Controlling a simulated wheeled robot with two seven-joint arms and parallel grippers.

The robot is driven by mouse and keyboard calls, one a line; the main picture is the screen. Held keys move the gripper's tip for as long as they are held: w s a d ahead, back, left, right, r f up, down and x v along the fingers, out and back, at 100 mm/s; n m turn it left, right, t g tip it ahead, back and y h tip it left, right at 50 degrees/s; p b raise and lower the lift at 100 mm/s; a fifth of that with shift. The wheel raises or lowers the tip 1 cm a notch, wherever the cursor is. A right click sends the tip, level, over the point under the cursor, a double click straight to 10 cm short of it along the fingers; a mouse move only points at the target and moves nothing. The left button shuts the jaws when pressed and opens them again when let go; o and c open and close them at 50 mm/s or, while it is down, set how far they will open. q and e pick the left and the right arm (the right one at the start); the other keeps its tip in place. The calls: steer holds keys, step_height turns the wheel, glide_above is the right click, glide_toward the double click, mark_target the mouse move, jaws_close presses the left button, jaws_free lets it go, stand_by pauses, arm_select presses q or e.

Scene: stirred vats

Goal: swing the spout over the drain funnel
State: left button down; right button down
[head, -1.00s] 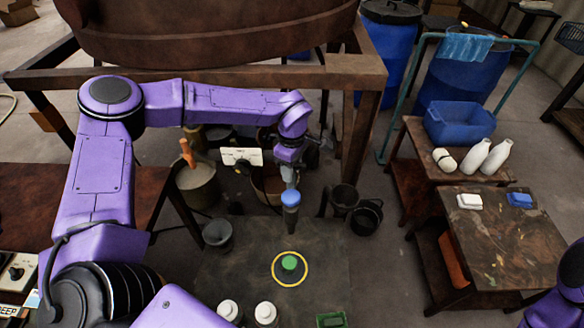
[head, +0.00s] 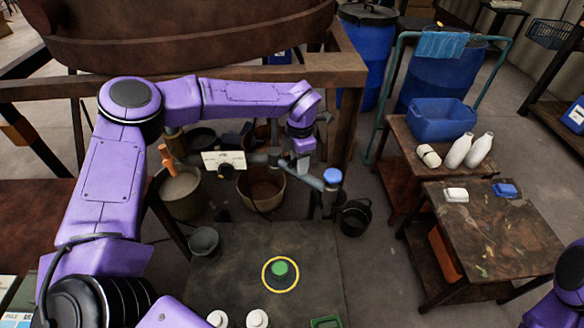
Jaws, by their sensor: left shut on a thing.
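The spout (head: 328,195) is a grey pipe with a blue cap on its elbow, below the vat frame. Its grey arm runs left to a valve with a white plate (head: 224,160). My left gripper (head: 303,163) is shut on the spout's arm, just left of the blue cap. A dark vessel (head: 314,207), likely the drain funnel, is mostly hidden behind the spout's down-pipe. The spout lines up with it in this view, but I cannot tell whether its mouth is directly above. My right gripper is out of view; only part of my right arm shows at lower right.
A black bucket (head: 355,217) stands just right of the spout. A tan basket (head: 261,188) and a grey bucket (head: 204,240) stand to the left. A green button (head: 280,269) is on the dark mat in front. A frame post (head: 345,130) rises behind.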

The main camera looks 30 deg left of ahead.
arm_select(q)
steer(key=w+n+b, duration=0.2)
steer(key=w+n, duration=0.2)
steer(key=shift+r, duration=0.15)
steer(key=shift+w+a+r+n+b, duration=0.1)
steer(key=shift+w+a+n+b, duration=0.2)
steer(key=shift+w+n, duration=0.5)
steer(key=shift+w+a+r+n+b, duration=0.1)
steer(key=shift+w+a+n+b, duration=0.3)
steer(key=shift+n, duration=0.6)
steer(key=shift+w+d, duration=0.1)
steer(key=c, duration=0.7)
jaws_free()
steer(key=shift+f, duration=0.25)
